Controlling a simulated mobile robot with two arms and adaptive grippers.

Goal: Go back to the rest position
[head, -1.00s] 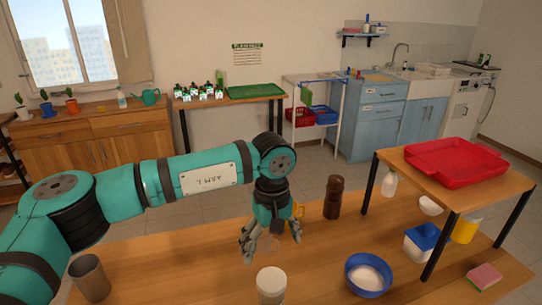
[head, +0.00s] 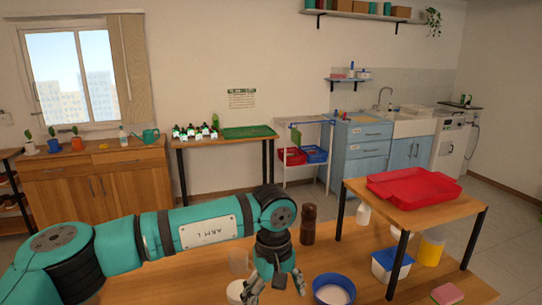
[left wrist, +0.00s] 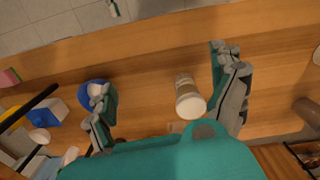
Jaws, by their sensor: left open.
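My left gripper (head: 275,284) hangs open and empty above the wooden table (head: 180,290), its fingers pointing down. In the left wrist view the gripper (left wrist: 165,70) has its fingers spread wide. A white jar (left wrist: 190,100) shows between them in the picture but below, not gripped; in the head view this jar (head: 235,292) is partly cut off beside the gripper. A dark brown bottle (head: 308,226) stands upright behind the gripper. A blue bowl (head: 334,288) with white contents stands to its right. My right gripper is not in view.
A red tray (head: 412,187) sits on a raised wooden shelf (head: 365,190) at the right. Under it are a blue-lidded box (head: 390,266) and a yellow container (head: 431,248). A pink sponge (head: 447,293) lies at the front right. A brown cup (left wrist: 307,110) shows in the left wrist view.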

